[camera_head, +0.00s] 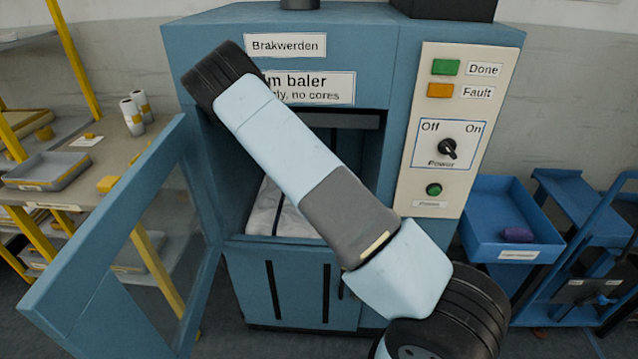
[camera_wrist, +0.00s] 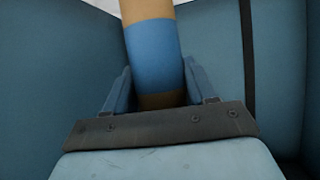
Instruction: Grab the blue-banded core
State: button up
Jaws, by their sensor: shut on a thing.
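The blue-banded core is a brown tube with a blue band (camera_wrist: 153,55), seen in the wrist view. My gripper (camera_wrist: 150,88) is shut on it, with one finger on each side near the lower edge of the band. The core runs up out of the top of the wrist view, and its lower end is hidden behind my gripper. In the head view my arm crosses in front of the baler, and my gripper and the core do not show there.
The blue baler (camera_head: 300,22) stands open, its glazed door (camera_head: 105,235) swung out to the left. White wadding (camera_head: 268,215) lies in its chamber. A control panel (camera_head: 458,130) is on the right. A blue bin (camera_head: 505,240) holds a purple item (camera_head: 517,235). Shelving with white rolls (camera_head: 132,117) stands left.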

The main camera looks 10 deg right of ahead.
jog(key=shift+c, duration=0.7)
jog(key=shift+r, duration=0.1)
